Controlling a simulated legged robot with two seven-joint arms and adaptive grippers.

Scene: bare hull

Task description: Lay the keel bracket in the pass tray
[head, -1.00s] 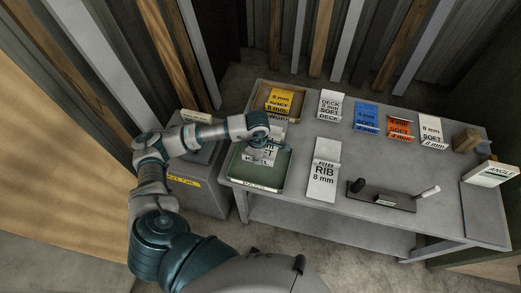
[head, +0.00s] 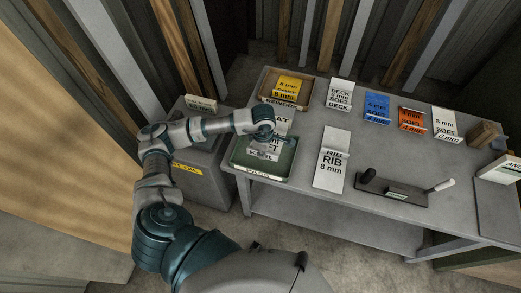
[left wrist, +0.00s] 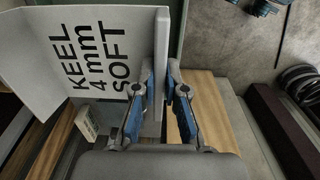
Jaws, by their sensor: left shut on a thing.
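The keel bracket (head: 266,148) is a pale angled plate, and in the left wrist view (left wrist: 95,55) it reads KEEL 4 mm SOFT. My left gripper (head: 277,137) is shut on it; in the left wrist view the blue-padded fingers (left wrist: 156,100) close on its upright flange. The green pass tray (head: 247,172), marked PASS on its front, sits at the table's left front corner. The bracket is over the tray; I cannot tell whether it touches the floor of it. My gripper and forearm hide part of both. My right gripper is not in view.
A brown rework tray (head: 265,85) with a yellow bracket stands behind the pass tray. The white rib bracket (head: 331,165) stands to its right. Deck, blue and orange brackets line the back. A dark fixture (head: 392,190) lies front right. A grey bin (head: 205,185) stands left.

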